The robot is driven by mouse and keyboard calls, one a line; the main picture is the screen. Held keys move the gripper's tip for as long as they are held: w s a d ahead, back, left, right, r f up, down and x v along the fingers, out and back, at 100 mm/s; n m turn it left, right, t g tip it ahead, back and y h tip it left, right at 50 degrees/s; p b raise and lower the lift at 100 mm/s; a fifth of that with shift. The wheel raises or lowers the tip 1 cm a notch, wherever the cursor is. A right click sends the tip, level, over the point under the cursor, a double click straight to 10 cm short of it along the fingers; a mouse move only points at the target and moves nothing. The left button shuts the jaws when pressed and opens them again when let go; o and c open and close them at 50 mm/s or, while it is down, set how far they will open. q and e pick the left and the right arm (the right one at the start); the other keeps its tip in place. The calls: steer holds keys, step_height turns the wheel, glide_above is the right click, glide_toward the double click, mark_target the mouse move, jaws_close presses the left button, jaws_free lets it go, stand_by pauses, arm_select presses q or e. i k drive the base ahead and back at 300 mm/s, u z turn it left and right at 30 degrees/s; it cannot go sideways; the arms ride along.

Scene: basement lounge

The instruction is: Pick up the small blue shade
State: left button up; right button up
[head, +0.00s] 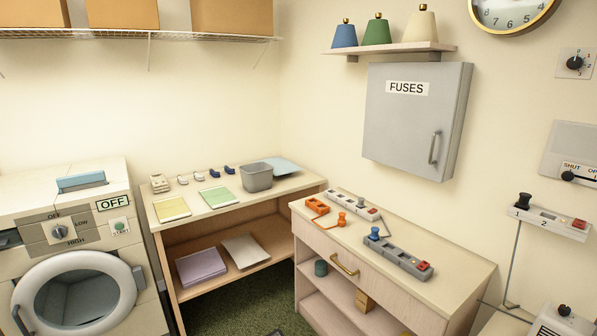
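The small blue shade (344,34) stands upright at the left end of a small wall shelf (437,47), high on the right-hand wall. It is cone-shaped with a brass-coloured knob on top. A taller green shade (377,31) stands beside it, and a larger cream shade (421,27) stands at the right. Neither of my grippers shows in the head view, and nothing touches the blue shade.
A grey fuse cabinet (405,125) hangs below the shelf. Under it stands a drawer unit (450,285) with power strips on top. A table (215,215) with a grey bin (257,177) and a washing machine (70,240) stand left. A clock (512,12) hangs right of the shelf.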

mark_target(345, 36)
steer(key=u, duration=0.25)
steer(key=i, duration=1.2)
steer(key=z, duration=0.2)
